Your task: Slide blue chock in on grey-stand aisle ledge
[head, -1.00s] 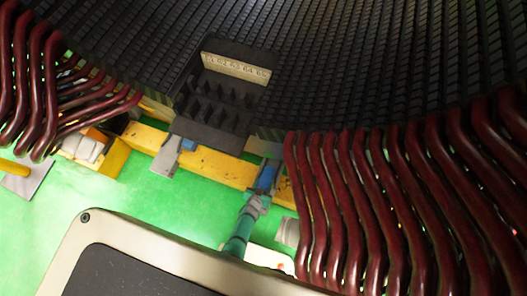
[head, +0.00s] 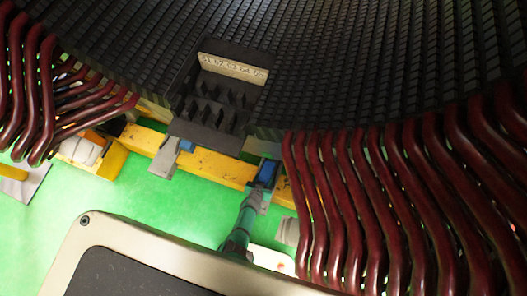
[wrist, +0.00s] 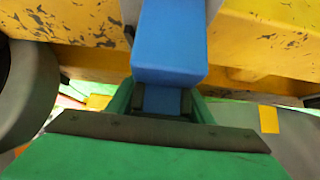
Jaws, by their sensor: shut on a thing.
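The blue chock (head: 266,174) is in my gripper (head: 258,194), by the yellow beam just left of the right-hand red coils. The wrist view shows the chock (wrist: 169,42) large and upright in the picture, its lower end between the green fingers of my gripper (wrist: 160,101). Yellow beam surfaces lie on both sides of it there, with a pale grey edge at its upper right. I cannot tell whether the chock touches the ledge. Another small blue piece (head: 187,146) sits by a grey bracket (head: 163,158) further left on the beam.
The scuffed yellow beam (head: 215,168) runs under the black ribbed stator wall (head: 370,60). A black slotted holder with a numbered plate (head: 232,68) stands above it. Dark red coils (head: 345,200) crowd the right side, close to my arm. Open green floor (head: 150,200) lies below.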

